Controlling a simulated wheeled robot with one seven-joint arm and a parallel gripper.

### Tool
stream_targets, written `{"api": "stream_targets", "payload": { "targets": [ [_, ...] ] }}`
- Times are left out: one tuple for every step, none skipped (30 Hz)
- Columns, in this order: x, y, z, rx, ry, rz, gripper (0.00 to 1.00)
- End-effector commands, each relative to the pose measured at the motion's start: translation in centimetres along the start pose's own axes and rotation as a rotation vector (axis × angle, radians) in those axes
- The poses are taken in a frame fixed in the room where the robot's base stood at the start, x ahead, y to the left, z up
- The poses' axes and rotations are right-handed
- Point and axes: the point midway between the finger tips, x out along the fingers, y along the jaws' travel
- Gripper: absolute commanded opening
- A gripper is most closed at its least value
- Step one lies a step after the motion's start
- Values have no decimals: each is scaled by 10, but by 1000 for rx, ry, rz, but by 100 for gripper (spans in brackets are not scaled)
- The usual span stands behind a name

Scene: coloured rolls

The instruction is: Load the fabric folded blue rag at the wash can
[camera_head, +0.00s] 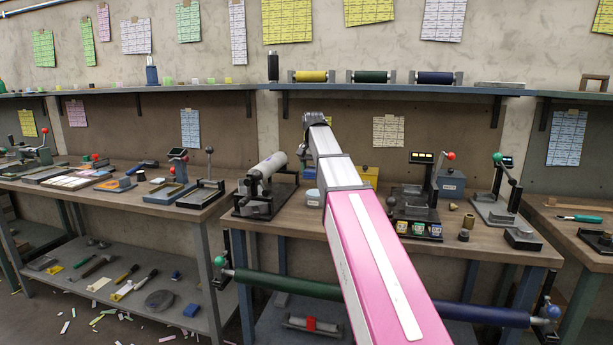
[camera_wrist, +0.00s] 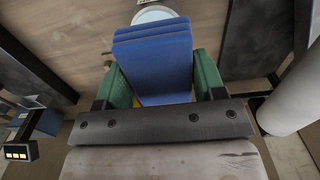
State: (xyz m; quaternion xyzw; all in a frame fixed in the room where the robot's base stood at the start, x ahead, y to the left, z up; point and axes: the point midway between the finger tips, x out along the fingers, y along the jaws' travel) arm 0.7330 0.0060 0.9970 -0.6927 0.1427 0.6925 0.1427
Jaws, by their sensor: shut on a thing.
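My gripper (camera_wrist: 155,80) has its green fingers shut on the sides of a folded blue rag (camera_wrist: 152,58), which shows several stacked layers. Just beyond the rag's far edge in the wrist view is a pale round rim (camera_wrist: 154,14), partly hidden by the rag; it looks like the wash can. In the head view a small pale can (camera_head: 313,197) stands on the middle bench, just left of my pink arm. I cannot tell whether the rag touches the can.
A white roller on a dark stand (camera_head: 267,170) is left of the can; it also shows at right in the wrist view (camera_wrist: 297,90). A display device (camera_head: 422,157) and small pots (camera_head: 418,228) are right of my arm. A shelf (camera_head: 400,89) with coloured rolls hangs above.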

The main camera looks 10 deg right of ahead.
Motion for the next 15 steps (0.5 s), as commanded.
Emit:
{"api": "stream_targets", "payload": {
  "targets": [
    [0, 1, -6, -5, 0, 0, 44],
    [0, 1, -7, -9, 0, 0, 44],
    [0, 2, -8, -12, 0, 0, 44],
    [0, 2, -9, -13, 0, 0, 44],
    [1, 3, -9, -14, 0, 0, 44],
    [2, 3, -9, -14, 0, 0, 44],
    [2, 3, -9, -15, -1, 0, 44],
    [4, 3, -9, -15, -1, 0, 44],
    [5, 3, -9, -15, -1, 0, 44],
    [7, 3, -9, -14, -1, 0, 44],
    [8, 3, -8, -14, -1, 1, 44],
    [11, 3, -8, -14, -1, 1, 44],
    [13, 3, -8, -14, -1, 1, 44],
    [15, 3, -8, -14, -1, 1, 44],
    [19, 3, -8, -14, -1, 0, 44]
  ]
}}
